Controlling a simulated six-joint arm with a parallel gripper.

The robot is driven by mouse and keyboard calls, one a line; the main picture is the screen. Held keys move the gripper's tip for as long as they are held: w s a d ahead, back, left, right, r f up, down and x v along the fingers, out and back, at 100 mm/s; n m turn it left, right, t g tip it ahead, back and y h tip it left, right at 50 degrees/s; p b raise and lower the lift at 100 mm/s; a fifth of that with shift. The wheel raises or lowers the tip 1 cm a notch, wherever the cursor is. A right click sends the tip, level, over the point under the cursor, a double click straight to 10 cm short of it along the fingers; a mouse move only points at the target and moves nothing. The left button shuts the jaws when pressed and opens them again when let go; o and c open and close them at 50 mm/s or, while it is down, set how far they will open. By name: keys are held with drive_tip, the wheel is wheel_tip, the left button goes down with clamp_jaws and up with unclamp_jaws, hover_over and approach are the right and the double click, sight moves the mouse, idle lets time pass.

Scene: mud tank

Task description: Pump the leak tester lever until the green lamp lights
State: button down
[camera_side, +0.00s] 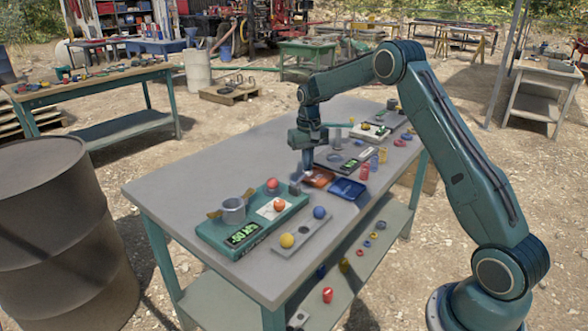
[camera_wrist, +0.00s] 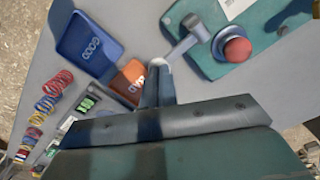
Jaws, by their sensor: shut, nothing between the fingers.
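The teal tester (camera_side: 215,238) sits at the near left of the grey table. It carries a metal cup (camera_side: 233,210), a display with green characters (camera_side: 242,235) and a red ball (camera_side: 272,183). The wrist view shows part of its teal base (camera_wrist: 205,65), with a red ball (camera_wrist: 237,50) and a grey hammer-shaped piece (camera_wrist: 185,46) that looks like the lever. My gripper (camera_side: 307,174) is shut and empty, low beside the tester's far right end. In the wrist view its fingertips (camera_wrist: 157,68) are near the grey piece's end; I cannot tell whether they touch. I cannot make out a lit green lamp.
A blue tray marked GOOD (camera_wrist: 88,42) and an orange tray (camera_wrist: 130,80) lie close to my gripper. A grey strip (camera_side: 303,235) with a yellow ball (camera_side: 287,240) and a blue ball (camera_side: 319,212) lies in front of the tester. Small parts crowd the table's far end.

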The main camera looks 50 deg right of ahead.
drive_tip(key=shift+f, duration=0.85)
drive_tip(key=shift+r, duration=0.15)
idle(0.7)
drive_tip(key=shift+r, duration=4)
